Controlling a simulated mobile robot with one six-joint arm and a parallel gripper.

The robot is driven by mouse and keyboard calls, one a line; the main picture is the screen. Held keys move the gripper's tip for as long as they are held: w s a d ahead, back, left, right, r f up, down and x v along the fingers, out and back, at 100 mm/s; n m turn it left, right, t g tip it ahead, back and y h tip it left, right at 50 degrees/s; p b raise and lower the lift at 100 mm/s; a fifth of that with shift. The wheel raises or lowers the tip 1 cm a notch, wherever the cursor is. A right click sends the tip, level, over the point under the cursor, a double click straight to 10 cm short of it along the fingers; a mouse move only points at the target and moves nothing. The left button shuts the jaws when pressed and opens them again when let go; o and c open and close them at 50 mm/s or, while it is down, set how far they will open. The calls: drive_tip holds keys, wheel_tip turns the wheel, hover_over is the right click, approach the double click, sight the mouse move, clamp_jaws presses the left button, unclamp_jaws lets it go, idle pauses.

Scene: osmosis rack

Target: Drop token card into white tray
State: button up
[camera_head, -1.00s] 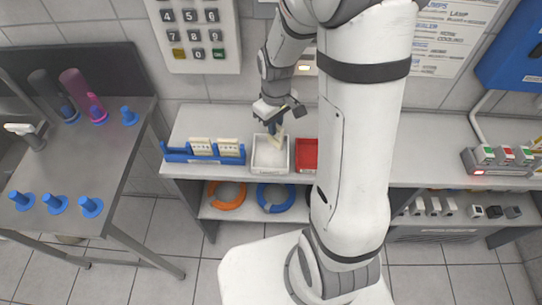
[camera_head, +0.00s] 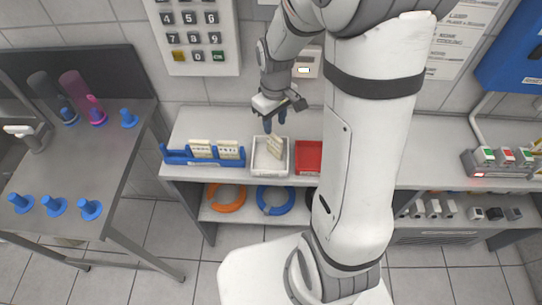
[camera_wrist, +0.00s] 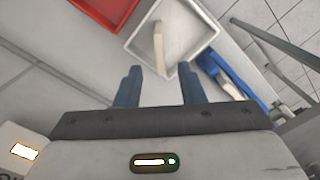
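The white tray (camera_head: 257,168) stands on the shelf between the blue card holder and the red tray. The cream token card (camera_head: 275,146) stands tilted inside the white tray; it also shows in the wrist view (camera_wrist: 158,42), where its edge faces the camera. My gripper (camera_head: 274,124) is above the white tray. In the wrist view its two blue fingers (camera_wrist: 159,84) are spread apart with nothing between them, and the card lies beyond the fingertips, apart from them. The white tray also shows in the wrist view (camera_wrist: 203,36).
The blue holder (camera_head: 178,155) with two cream cards stands left of the white tray. The red tray (camera_head: 308,157) is on its right. A keypad (camera_head: 194,35) is on the wall above. A metal table with blue pegs is at the left.

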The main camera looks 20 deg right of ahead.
wheel_tip(320, 180, up, 5)
drive_tip(key=shift+r, duration=0.1)
idle(0.6)
drive_tip(key=s+r+m+t, duration=0.1)
drive_tip(key=s+r+m, duration=0.1)
drive_tip(key=s+r, duration=0.2)
drive_tip(key=s+r+m+t, duration=0.2)
drive_tip(key=s+r+m, duration=0.1)
drive_tip(key=s, duration=0.7)
drive_tip(key=shift+v, duration=0.8)
